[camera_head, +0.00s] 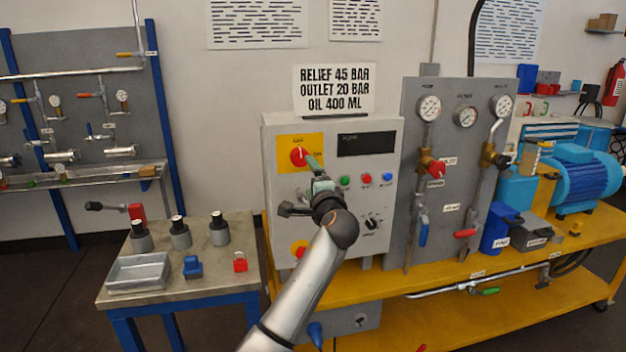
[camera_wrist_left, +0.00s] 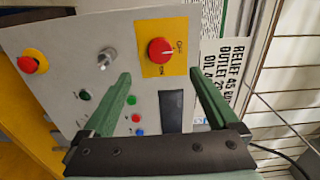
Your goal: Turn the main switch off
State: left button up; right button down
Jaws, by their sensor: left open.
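The main switch is a red rotary knob (camera_head: 298,156) on a yellow plate, at the upper left of the grey control box (camera_head: 385,205). In the left wrist view the red knob (camera_wrist_left: 160,50) sits on its yellow plate, with small dark markings around it. I cannot read its setting for sure. My left gripper (camera_head: 311,163) is in front of the box, just to the right of the knob in the head view. Its green fingers are open and empty; in the left wrist view the gap (camera_wrist_left: 160,74) lines up with the knob. They appear apart from it. My right gripper is not in view.
The box also carries a dark display (camera_head: 366,144), small coloured buttons, a black selector (camera_head: 372,221) and a red emergency button, partly hidden by my arm. A gauge panel (camera_head: 445,100) stands to the right. A low table (camera_head: 215,275) with a tray is at left.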

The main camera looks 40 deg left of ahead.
pick_arm(q)
jog(key=shift+s+d, duration=0.25)
dwell(0.6)
jog(key=s+d+f+h, duration=0.3)
jog(key=d+f, duration=0.1)
jog(key=f, duration=0.6)
jog(key=s+d+f+h, duration=0.3)
jog(key=d+f, duration=0.2)
jog(key=f, duration=0.5)
jog(key=s+d+f+h, duration=0.3)
jog(key=d+f, duration=0.1)
jog(key=f, duration=0.6)
jog(key=s+d+f+n+h, duration=0.2)
jog(key=s+d+f, duration=0.2)
jog(key=s, duration=0.4)
jog(key=s+d+f+n+g+h, duration=0.1)
jog(key=s+d+f, duration=0.3)
jog(key=s, duration=0.5)
jog(key=s+d+f+n+g+h, duration=0.1)
jog(key=s+d+f+n+h, duration=0.2)
jog(key=s, duration=0.6)
notch_tip(320, 180, down, 2)
jog(key=shift+d+f+h, duration=0.2)
jog(key=shift+d+h, duration=0.3)
jog(key=shift+d, duration=0.55)
jog(key=shift+s, duration=0.1)
